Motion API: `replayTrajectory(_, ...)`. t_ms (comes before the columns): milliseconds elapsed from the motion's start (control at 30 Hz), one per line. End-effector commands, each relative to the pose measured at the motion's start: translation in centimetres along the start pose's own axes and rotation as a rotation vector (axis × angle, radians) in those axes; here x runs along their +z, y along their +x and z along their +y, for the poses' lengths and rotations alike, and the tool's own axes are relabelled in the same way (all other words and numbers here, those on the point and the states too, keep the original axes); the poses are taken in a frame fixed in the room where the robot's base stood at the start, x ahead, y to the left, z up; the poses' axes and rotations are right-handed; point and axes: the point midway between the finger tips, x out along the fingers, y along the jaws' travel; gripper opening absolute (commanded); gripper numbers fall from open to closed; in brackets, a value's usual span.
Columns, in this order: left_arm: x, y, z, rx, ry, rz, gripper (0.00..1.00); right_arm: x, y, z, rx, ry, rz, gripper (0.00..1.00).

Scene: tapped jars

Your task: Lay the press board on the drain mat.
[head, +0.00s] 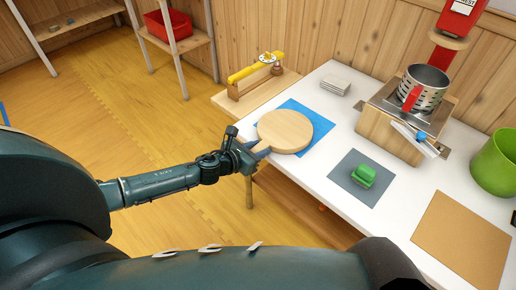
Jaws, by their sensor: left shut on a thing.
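The press board, a round pale wooden disc (285,130), is at the near left part of the white table. It lies flat over a blue mat (322,124), which appears to be the drain mat. The board covers much of the mat, whose corners show behind and to the right. My left gripper (259,153) is shut on the board's near left edge, at the table's edge. I cannot tell whether the board touches the mat or is held just above it. My right gripper is not in view.
A grey mat (345,184) with a green block (364,175) lies to the right. A yellow tool (246,73) sits on a side shelf.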

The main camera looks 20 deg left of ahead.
Motion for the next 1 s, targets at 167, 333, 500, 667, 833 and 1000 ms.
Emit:
replayTrajectory(167,0.08,0.05,0.00,0.000,0.000,-0.003,0.00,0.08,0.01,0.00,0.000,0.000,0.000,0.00)
replayTrajectory(333,0.06,0.05,0.00,0.000,0.000,-0.002,0.36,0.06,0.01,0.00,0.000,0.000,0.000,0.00)
replayTrajectory(500,0.01,0.04,0.00,0.000,0.000,-0.001,0.50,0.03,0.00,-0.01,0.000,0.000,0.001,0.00)
replayTrajectory(667,-0.04,0.04,0.00,0.000,0.000,-0.001,0.56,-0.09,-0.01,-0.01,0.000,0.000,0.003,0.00)
replayTrajectory(833,-0.23,0.01,-0.01,0.000,0.000,0.003,0.56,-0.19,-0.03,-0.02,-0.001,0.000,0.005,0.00)
replayTrajectory(1000,-0.15,0.02,0.00,0.000,0.000,0.001,0.56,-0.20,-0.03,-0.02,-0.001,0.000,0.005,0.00)
